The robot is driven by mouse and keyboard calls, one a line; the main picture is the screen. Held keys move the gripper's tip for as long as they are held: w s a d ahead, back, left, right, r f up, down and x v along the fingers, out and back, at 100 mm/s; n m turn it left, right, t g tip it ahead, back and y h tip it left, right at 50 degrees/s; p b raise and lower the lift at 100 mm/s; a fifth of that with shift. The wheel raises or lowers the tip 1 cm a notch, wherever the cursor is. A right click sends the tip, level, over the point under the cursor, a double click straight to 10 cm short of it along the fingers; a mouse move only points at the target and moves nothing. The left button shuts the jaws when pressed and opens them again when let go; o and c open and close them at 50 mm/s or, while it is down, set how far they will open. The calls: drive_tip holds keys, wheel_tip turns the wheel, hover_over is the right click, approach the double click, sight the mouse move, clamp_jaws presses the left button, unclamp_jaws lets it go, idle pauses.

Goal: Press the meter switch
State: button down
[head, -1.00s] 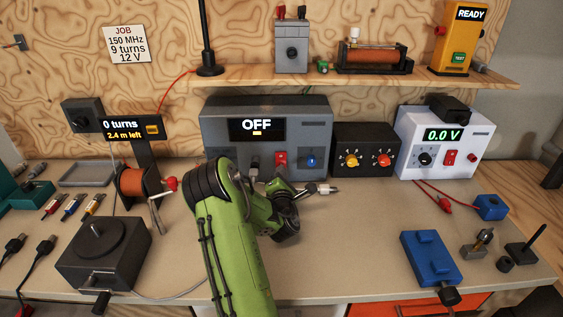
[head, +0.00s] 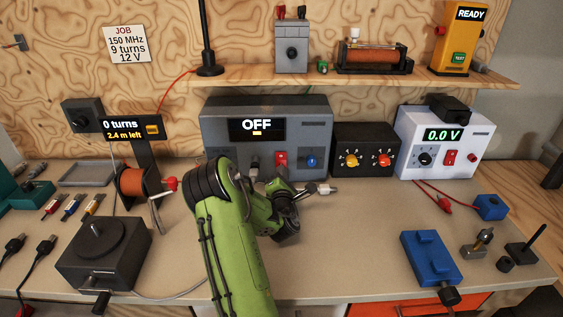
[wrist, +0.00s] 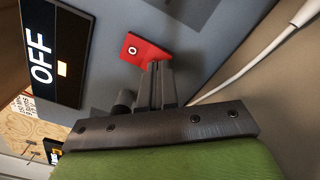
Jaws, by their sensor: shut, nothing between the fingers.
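The grey meter (head: 215,135) stands against the back wall, and its black display (head: 257,129) reads OFF. Its red rocker switch (head: 281,159) is on the lower front face, to the left of a blue knob (head: 311,161). In the wrist view the red switch (wrist: 142,50) shows a white circle mark, and the display (wrist: 56,55) is at the left. My gripper (wrist: 159,66) is shut and empty. Its fingertips are at the lower edge of the switch; I cannot tell whether they touch it. In the head view my wrist largely hides the fingers.
A wire spool (head: 138,182) stands left.

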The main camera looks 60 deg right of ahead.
drive_tip(key=shift+w+d, duration=0.2)
drive_tip(key=shift+d, duration=0.2)
drive_tip(key=shift+s+a+f, duration=0.1)
drive_tip(key=shift+s+a, duration=0.15)
drive_tip(key=shift+a, duration=0.25)
drive_tip(key=shift+b+v, duration=1.1)
drive_tip(key=shift+v, duration=0.85)
